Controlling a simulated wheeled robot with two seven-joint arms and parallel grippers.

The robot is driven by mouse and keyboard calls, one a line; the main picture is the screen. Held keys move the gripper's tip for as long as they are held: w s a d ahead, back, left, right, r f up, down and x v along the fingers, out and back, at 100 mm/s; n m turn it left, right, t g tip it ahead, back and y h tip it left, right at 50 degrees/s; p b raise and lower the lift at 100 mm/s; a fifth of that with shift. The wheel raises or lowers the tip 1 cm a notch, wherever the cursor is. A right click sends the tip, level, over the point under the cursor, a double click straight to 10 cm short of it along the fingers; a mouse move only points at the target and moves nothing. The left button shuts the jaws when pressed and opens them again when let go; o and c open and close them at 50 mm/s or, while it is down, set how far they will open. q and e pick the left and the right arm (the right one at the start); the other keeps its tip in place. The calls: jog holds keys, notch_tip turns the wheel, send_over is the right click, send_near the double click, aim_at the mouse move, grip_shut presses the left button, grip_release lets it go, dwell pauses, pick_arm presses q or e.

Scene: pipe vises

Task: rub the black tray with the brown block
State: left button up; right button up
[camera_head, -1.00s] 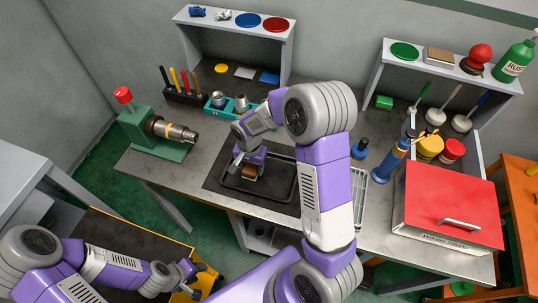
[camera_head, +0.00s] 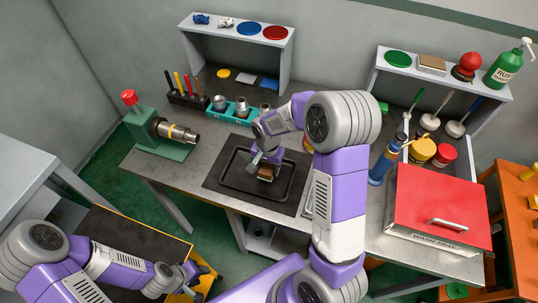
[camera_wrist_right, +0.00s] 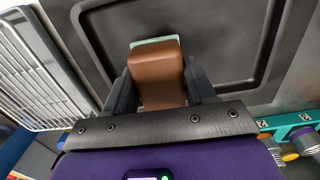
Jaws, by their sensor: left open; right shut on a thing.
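The black tray (camera_head: 236,184) lies on a dark mat (camera_head: 212,180) on the workbench; its floor also shows in the right wrist view (camera_wrist_right: 225,40). My right gripper (camera_head: 265,164) points down over the tray's middle to right part. It is shut on the brown block (camera_head: 267,178). In the right wrist view the brown block (camera_wrist_right: 158,80) sits between both fingers, with a pale green layer at its far end. The block appears at the tray floor; exact contact is hard to tell. My left gripper (camera_head: 196,275) is open and empty, low at the left, away from the bench.
A green vise (camera_head: 160,140) holds a pipe left of the tray. A teal holder (camera_head: 232,112) with metal parts stands behind. A red box (camera_head: 442,208) and a blue bottle (camera_head: 384,162) are at right. A wire rack (camera_wrist_right: 40,75) is beside the tray.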

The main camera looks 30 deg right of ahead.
jog(key=shift+r+p, duration=1.45)
jog(key=shift+r, duration=0.85)
jog(key=shift+f, duration=0.1)
